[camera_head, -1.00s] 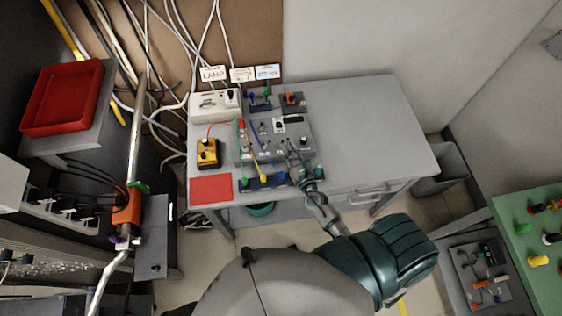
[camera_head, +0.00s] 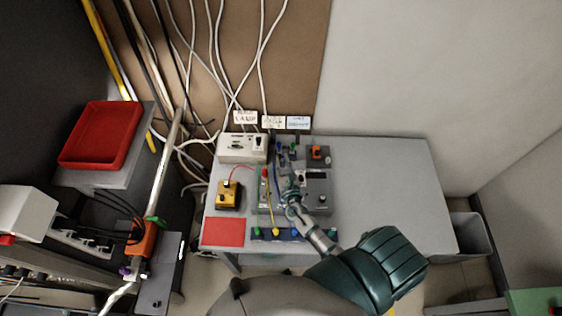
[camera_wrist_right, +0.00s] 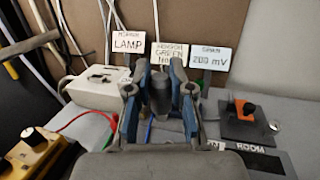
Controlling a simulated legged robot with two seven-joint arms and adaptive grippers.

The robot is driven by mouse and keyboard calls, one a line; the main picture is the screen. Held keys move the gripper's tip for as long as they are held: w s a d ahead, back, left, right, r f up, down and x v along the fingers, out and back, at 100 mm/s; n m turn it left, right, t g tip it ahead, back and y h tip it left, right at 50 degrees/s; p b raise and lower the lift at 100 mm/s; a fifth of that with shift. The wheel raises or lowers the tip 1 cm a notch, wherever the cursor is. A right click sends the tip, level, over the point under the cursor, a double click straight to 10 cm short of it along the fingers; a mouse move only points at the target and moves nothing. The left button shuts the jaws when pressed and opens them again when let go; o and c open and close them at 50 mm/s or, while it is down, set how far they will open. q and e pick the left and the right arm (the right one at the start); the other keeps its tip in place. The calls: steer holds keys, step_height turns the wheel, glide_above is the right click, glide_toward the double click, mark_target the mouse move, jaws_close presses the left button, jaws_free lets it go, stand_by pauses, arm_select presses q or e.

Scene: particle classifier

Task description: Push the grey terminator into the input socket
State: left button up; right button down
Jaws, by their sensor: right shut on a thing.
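My right gripper (camera_head: 291,186) is over the grey instrument box (camera_head: 318,187) on the table. In the right wrist view, its two blue-and-grey fingers (camera_wrist_right: 160,95) are shut on a dark grey cylinder (camera_wrist_right: 159,88), which looks like the grey terminator. The cylinder stands roughly upright between the fingers. In the head view, the gripper hides the terminator and part of the box's face. I cannot make out the input socket. My left gripper is not in view.
A yellow box (camera_head: 228,195) and a red mat (camera_head: 223,232) lie left. A small orange-topped unit (camera_head: 318,155) is behind the instrument. The table's right side (camera_head: 390,200) is clear.

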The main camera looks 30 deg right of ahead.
mark_target(283, 168)
steer(key=shift+d+f, duration=0.2)
steer(key=shift+f, duration=0.05)
steer(key=f+b, duration=0.2)
steer(key=d+f+b, duration=0.1)
steer(key=f+b, duration=0.1)
steer(key=shift+d, duration=0.15)
steer(key=shift+f+b, duration=0.4)
steer(key=shift+a+f, duration=0.25)
steer(key=shift+a, duration=0.1)
steer(key=shift+a+f+b, duration=0.1)
steer(key=shift+a+b, duration=0.1)
steer(key=shift+b, duration=0.2)
steer(key=shift+a, duration=0.1)
steer(key=shift+d, duration=0.4)
steer(key=shift+d+f, duration=0.1)
steer(key=shift+a, duration=0.6)
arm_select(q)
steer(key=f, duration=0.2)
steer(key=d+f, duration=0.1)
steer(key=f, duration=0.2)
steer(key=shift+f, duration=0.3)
